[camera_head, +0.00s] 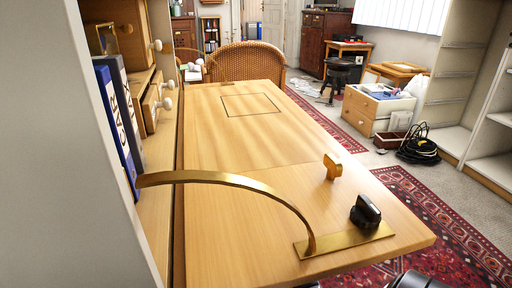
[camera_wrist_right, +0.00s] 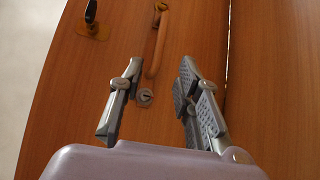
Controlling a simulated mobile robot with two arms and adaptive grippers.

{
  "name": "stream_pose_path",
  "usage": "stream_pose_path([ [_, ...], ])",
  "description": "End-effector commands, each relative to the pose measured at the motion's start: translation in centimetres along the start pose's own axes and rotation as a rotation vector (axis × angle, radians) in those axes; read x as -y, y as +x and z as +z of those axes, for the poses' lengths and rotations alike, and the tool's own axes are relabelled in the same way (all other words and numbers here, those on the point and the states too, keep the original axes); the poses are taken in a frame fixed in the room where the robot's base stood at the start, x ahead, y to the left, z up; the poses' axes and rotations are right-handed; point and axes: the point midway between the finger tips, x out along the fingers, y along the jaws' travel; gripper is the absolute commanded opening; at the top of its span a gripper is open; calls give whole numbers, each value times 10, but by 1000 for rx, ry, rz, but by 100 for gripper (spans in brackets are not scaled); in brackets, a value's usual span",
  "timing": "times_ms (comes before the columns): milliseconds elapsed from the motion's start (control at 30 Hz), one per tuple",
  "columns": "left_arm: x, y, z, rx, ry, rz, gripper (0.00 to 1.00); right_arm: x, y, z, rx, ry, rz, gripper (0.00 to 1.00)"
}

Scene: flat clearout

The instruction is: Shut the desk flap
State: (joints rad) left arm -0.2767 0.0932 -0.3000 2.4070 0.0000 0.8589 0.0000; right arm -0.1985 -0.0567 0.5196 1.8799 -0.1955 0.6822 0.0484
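The desk flap (camera_head: 240,190) lies open and about level in the head view, its pale wood top facing up. A curved brass stay (camera_head: 240,180) runs from the desk's left side to a brass plate (camera_head: 318,243) on the flap. A black knob (camera_head: 366,211) and a small wooden piece (camera_head: 332,166) stand on the flap near its right edge. My right gripper (camera_wrist_right: 160,68) is open in the right wrist view, facing a brown wood surface. Its fingers lie either side of a long handle's (camera_wrist_right: 154,55) lower end; contact cannot be told. My left gripper is not in view.
Blue binders (camera_head: 118,125) and small drawers (camera_head: 152,100) stand inside the desk on the left. A wicker chair (camera_head: 245,62) is beyond the flap. Patterned rug (camera_head: 440,222) lies right of the flap.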

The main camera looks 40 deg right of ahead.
Motion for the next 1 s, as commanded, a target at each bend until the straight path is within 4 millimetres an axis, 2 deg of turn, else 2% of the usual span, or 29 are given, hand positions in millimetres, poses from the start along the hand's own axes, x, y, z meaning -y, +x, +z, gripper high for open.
stream_pose_path([
  [33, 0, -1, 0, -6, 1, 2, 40, 0, 12, 0, -6, 0, 1, 31],
  [300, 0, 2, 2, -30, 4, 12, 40, 0, 70, 0, -6, 0, 1, 31],
  [500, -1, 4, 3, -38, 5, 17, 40, 0, 101, 1, -2, 1, 0, 31],
  [700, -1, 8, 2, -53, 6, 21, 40, 0, 114, 1, 1, 0, 0, 31],
  [1000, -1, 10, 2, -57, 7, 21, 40, 0, 115, 0, 1, 0, 0, 29],
])
